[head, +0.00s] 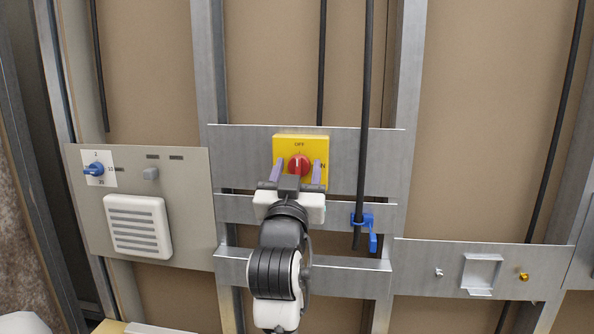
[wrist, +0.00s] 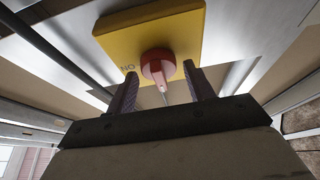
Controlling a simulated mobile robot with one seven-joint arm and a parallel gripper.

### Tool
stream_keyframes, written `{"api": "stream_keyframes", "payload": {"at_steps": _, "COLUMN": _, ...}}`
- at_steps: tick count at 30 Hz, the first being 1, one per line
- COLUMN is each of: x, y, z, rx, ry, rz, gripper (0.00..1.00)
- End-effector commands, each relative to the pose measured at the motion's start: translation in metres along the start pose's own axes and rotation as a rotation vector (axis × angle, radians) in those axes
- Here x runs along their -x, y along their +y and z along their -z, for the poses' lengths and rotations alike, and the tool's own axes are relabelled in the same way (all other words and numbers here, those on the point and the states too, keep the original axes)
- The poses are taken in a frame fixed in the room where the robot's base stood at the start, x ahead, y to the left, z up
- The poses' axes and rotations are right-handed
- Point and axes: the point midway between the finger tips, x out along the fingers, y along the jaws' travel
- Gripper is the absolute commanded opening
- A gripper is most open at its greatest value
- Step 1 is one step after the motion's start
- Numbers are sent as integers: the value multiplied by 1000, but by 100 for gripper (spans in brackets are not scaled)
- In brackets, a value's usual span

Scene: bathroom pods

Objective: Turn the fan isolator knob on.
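The fan isolator is a yellow square plate (head: 285,143) with a red round knob (head: 299,165), mounted on a grey metal panel. "OFF" is printed above the knob and an "N" shows to its right. The knob's white mark points up towards "OFF". My gripper (head: 298,170) is in front of the plate, its two purple fingers apart, one on each side of the knob. In the wrist view the knob (wrist: 158,66) lies ahead between the open fingertips (wrist: 160,76), with gaps on both sides. Contact is not visible.
A left panel carries a blue knob (head: 96,169) on a white dial and a white vent (head: 138,225). A black cable (head: 363,110) with a blue clip (head: 372,232) hangs just right of my gripper. A lower right panel holds a metal bracket (head: 481,274).

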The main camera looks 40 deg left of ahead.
Motion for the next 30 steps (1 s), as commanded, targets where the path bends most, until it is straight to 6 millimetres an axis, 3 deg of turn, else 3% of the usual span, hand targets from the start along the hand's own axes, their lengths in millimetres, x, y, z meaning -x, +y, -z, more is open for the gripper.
{"api": "stream_keyframes", "payload": {"at_steps": 1, "x": 0, "y": 0, "z": 0, "rx": 0, "ry": 0, "rz": 0, "gripper": 46}}
{"api": "stream_keyframes", "payload": {"at_steps": 8, "x": 0, "y": 0, "z": 0, "rx": 0, "ry": 0, "rz": 0, "gripper": 16}}
{"api": "stream_keyframes", "payload": {"at_steps": 20, "x": 1, "y": -1, "z": -2, "rx": -77, "ry": 0, "rz": -31, "gripper": 16}}
{"api": "stream_keyframes", "payload": {"at_steps": 30, "x": 2, "y": -2, "z": -3, "rx": -331, "ry": 1, "rz": -134, "gripper": 16}}
